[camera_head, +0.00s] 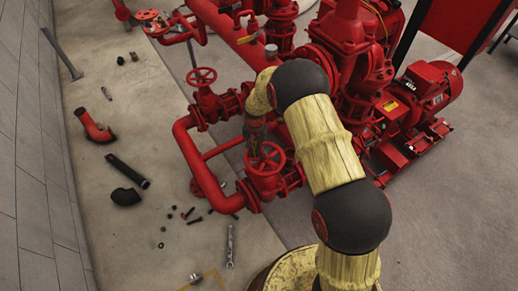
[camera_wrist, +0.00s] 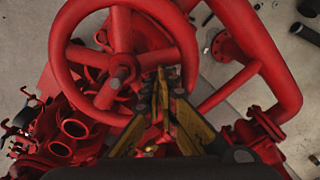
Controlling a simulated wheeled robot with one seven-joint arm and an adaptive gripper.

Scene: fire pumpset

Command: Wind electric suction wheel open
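A red spoked handwheel (camera_head: 265,158) sits on a valve in the middle of the head view. In the wrist view the wheel (camera_wrist: 119,75) fills the upper left, with its hub and spokes facing the camera. My gripper (camera_wrist: 165,76) is at the wheel's lower right, its fingertips close together and overlapping the rim region in the picture. I cannot tell whether they touch the rim or a spoke. In the head view my gripper (camera_head: 256,127) is just above the wheel, partly hidden by my arm. A second red handwheel (camera_head: 201,76) stands farther back to the left.
A red bypass pipe (camera_head: 190,155) bends around left of the valve. A red motor (camera_head: 430,86) and pump stand at the right. Black elbow (camera_head: 126,197), black pipe (camera_head: 128,170), a wrench (camera_head: 230,246) and several small fittings lie on the floor at the left.

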